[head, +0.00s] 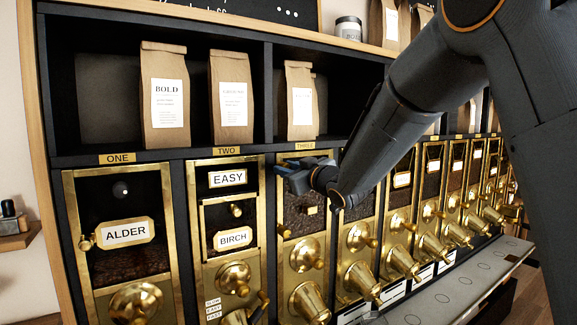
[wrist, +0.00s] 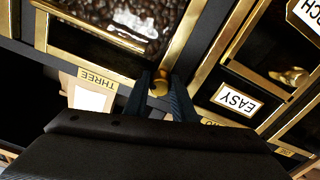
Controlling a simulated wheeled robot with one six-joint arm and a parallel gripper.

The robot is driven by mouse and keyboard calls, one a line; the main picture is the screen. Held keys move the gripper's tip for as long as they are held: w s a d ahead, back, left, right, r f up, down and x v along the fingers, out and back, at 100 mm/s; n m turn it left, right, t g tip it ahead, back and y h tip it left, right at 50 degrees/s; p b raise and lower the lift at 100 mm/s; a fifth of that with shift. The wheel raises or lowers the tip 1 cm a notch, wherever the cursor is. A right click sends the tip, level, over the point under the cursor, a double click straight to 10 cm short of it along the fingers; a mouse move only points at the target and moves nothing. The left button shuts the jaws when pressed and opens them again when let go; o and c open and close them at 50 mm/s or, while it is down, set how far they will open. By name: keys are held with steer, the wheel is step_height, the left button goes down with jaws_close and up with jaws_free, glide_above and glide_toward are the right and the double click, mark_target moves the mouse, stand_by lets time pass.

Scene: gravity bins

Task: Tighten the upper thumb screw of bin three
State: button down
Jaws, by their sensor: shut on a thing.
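Bin three is a brass-framed bin (head: 278,200) under the plate marked THREE (head: 305,146). Its window shows dark beans (wrist: 115,15) in the wrist view. My gripper (head: 292,172) is at the top of bin three, and its blue fingers cover part of the frame there. In the wrist view my gripper (wrist: 160,88) has its two fingers on either side of a small round brass thumb screw (wrist: 160,87), shut on it. This screw sits by the frame corner near the THREE plate (wrist: 97,78); the head view hides it. A lower brass knob (head: 284,231) shows at bin three's left edge.
Bin two (head: 228,180), with EASY and BIRCH labels, stands just left. Paper bags (head: 300,105) stand on the shelf above. Brass spouts (head: 310,302) stick out below the bins. Bins continue to the right behind my arm. A grey ledge (head: 440,300) runs along the lower right.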

steer(key=m+p, duration=0.4)
steer(key=shift+r, duration=0.2)
steer(key=m+p, duration=0.2)
steer(key=m, duration=0.1)
steer(key=shift+f+m, duration=0.1)
steer(key=shift+m, duration=0.3)
steer(key=c, duration=1.6)
jaws_free()
steer(key=shift+a, duration=0.1)
steer(key=shift+c, duration=0.2)
steer(key=shift+f, duration=0.1)
steer(key=shift+v, duration=2.5)
